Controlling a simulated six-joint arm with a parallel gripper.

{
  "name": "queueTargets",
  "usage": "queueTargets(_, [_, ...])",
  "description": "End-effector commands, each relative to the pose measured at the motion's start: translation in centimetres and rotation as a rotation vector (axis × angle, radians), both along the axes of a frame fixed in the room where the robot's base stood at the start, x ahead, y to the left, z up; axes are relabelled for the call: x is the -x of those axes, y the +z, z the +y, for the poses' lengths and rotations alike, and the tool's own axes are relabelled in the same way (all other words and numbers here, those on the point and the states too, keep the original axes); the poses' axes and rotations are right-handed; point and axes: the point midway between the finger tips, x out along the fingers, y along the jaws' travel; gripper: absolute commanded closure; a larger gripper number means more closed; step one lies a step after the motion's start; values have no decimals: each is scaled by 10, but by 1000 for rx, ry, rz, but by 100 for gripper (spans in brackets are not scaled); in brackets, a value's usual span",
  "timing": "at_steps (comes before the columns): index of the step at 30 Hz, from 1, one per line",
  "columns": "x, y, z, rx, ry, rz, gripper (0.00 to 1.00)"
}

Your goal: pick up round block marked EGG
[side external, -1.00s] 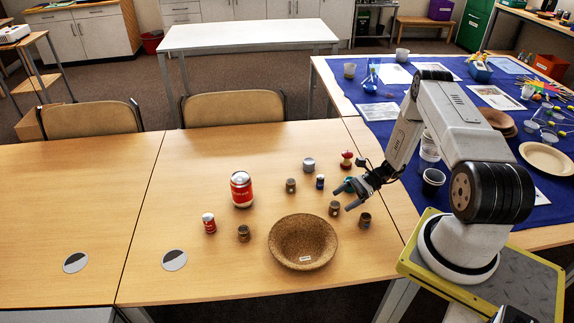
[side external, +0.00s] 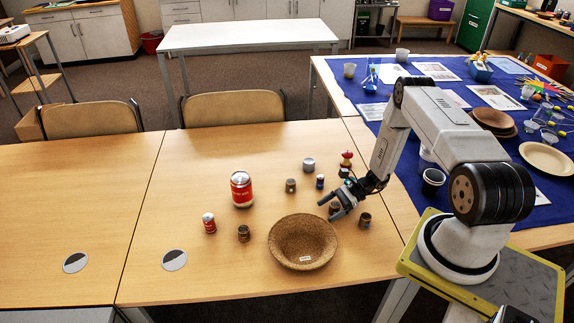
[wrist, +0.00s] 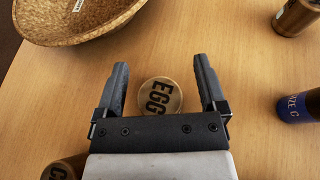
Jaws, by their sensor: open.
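The round block marked EGG (wrist: 160,97) stands on the table, its lettered top facing up in the wrist view. My gripper (wrist: 160,72) is open, with one finger on each side of the block; small gaps show between the block and the fingers. In the side view my gripper (side external: 328,208) is low over the table, just right of the cork bowl, and largely hides the block (side external: 335,206). I cannot tell the exact height of the fingertips.
The cork bowl (side external: 302,242) is close on the left; its rim also shows in the wrist view (wrist: 100,32). Small round blocks stand near: one at the right (side external: 365,220), one behind (side external: 291,185), a blue-banded one (side external: 320,182). A red can (side external: 241,189) stands farther left.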

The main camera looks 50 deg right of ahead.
Motion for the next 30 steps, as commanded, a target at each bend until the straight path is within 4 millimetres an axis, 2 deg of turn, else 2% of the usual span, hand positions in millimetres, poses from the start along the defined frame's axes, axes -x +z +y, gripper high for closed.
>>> queueTargets(11, [0,0,0,0,0,0,9])
queueTargets(12, [0,0,0,0,0,0,13])
queueTargets(14, [0,0,0,0,0,0,32])
queueTargets(18, [0,0,0,0,0,0,76])
queueTargets(20, [0,0,0,0,0,0,95])
queueTargets(21, [0,0,0,0,0,0,100])
queueTargets(30, [0,1,0,0,0,0,100])
